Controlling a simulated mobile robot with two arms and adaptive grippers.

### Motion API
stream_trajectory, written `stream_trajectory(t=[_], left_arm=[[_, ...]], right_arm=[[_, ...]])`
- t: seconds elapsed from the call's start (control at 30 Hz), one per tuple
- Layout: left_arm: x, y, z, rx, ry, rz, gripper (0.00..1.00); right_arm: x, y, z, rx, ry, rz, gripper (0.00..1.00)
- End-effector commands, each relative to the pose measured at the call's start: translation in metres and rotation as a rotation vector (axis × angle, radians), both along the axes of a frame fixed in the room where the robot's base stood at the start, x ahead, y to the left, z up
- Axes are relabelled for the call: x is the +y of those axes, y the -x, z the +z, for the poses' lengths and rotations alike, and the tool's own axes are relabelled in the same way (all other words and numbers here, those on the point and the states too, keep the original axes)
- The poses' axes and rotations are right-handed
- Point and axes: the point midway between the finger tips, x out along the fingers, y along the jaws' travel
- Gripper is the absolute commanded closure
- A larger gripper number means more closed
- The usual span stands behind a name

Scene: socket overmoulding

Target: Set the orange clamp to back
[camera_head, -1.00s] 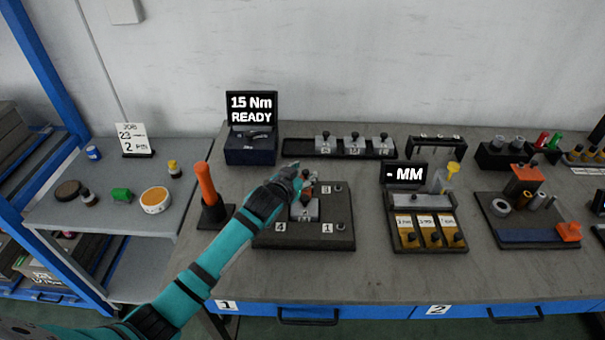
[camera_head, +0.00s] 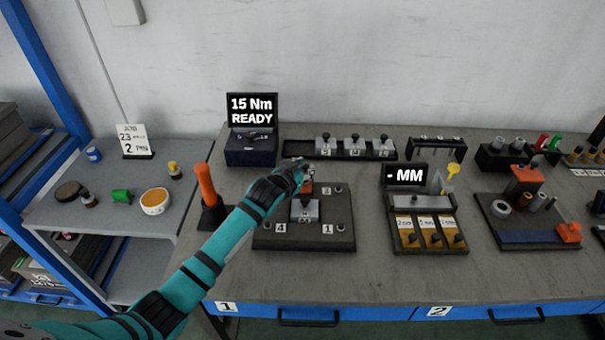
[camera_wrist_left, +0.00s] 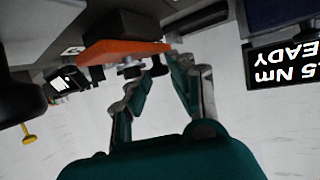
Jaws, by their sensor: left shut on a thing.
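The orange clamp (camera_head: 308,188) stands on the dark fixture plate (camera_head: 341,239), mostly hidden behind my left gripper in the head view. In the left wrist view the clamp's orange bar (camera_wrist_left: 118,50) runs to the fingers. My left gripper (camera_head: 303,170) is at the clamp; it also shows in the left wrist view (camera_wrist_left: 160,72), shut on the clamp's end. A grey block (camera_head: 305,212) sits on the plate below the clamp. My right gripper is not in view.
The torque box (camera_head: 250,153) with a "15 Nm READY" screen stands behind left. An orange-handled tool (camera_head: 206,186) stands upright left of the plate. A rack of grey blocks (camera_head: 355,148) stands behind. The bench front is clear.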

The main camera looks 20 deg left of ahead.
Motion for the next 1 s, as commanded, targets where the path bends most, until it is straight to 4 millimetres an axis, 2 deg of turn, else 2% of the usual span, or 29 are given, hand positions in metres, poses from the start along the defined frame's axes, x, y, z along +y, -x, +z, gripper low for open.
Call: stream_trajectory(t=[0.17, 0.2, 0.37, 0.6, 0.73, 0.87, 1.0], left_arm=[[0.002, -0.002, 0.005, -0.009, -0.001, 0.003, 1.00], [0.002, -0.002, 0.005, -0.010, -0.001, 0.003, 0.78], [0.002, -0.001, 0.004, -0.008, -0.001, 0.004, 0.59], [0.002, 0.000, 0.003, -0.006, 0.000, 0.002, 0.59], [0.002, 0.007, 0.006, -0.007, 0.001, 0.002, 0.59], [0.005, 0.025, 0.013, -0.006, 0.000, 0.002, 0.59], [0.008, 0.053, 0.024, -0.007, 0.000, 0.002, 0.59]], right_arm=[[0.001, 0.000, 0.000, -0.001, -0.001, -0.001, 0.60], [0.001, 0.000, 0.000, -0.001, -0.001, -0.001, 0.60], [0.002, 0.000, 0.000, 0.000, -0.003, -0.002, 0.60], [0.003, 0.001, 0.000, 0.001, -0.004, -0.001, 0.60], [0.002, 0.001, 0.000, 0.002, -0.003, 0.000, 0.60], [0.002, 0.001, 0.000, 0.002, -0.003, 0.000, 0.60], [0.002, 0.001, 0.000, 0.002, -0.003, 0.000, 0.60]])
